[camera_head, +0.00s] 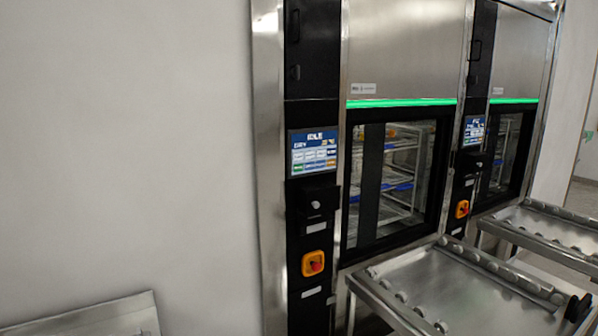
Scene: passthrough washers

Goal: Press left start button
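The left washer has a black control column (300,100) on the left of its glass door (390,185). Its lit screen (313,152) reads IDLE, with smaller coloured fields below. Under the screen is a black protruding housing with a small pale round button (316,204) on it; I cannot read any start marking there. Below that sits a red knob on an orange plate (313,263). The right washer has a similar screen (474,130) and orange plate (462,209). Neither of my grippers shows in this view.
A metal roller table (455,295) juts out before the left washer, and another (550,235) before the right one. A small black object (577,307) is at the near table's right edge. Bare wall fills the left; a metal surface (90,318) shows at lower left.

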